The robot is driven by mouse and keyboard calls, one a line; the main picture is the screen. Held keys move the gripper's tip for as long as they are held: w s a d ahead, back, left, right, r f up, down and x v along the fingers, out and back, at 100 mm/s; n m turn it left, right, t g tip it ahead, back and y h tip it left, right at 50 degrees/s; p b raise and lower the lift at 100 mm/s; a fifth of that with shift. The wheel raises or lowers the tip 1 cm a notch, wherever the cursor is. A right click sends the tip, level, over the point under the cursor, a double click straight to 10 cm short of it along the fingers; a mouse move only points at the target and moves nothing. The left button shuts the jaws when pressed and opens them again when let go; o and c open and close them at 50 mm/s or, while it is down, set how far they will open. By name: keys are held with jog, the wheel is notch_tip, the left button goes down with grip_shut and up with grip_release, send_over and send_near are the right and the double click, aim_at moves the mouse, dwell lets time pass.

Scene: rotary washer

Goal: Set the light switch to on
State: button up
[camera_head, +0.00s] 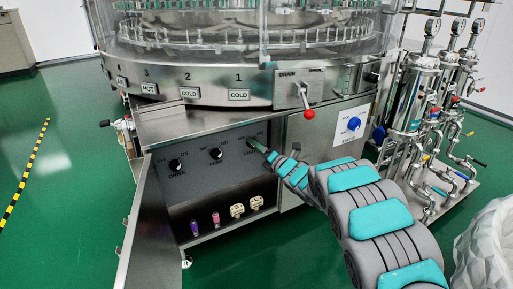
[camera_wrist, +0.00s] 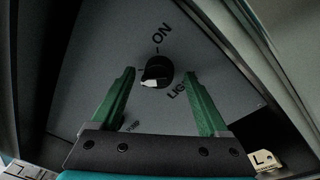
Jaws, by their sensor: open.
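The light switch is a black rotary knob (camera_wrist: 157,71) on a dark grey panel (camera_wrist: 95,60), with a white pointer mark on its lower side. "ON" is printed above it in the wrist view, and a partly covered "LIG..." label lies to its lower right. The pointer faces away from "ON". My gripper (camera_wrist: 161,72) is open, with a green finger on either side of the knob and a gap beside it. I cannot tell how deep the tips reach. In the head view my gripper (camera_head: 266,151) is at the panel's right end and hides the knob.
Two other black knobs, left (camera_head: 176,165) and middle (camera_head: 215,153), sit on the same panel, with sockets (camera_head: 237,210) below. An open metal door (camera_head: 142,225) stands at left. A red-tipped lever (camera_head: 309,114) projects above my arm, and a blue knob (camera_head: 354,124) is to the right.

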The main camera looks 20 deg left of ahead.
jog(key=shift+w+a, duration=0.15)
jog(key=shift+a, duration=0.1)
grip_shut()
dwell(0.5)
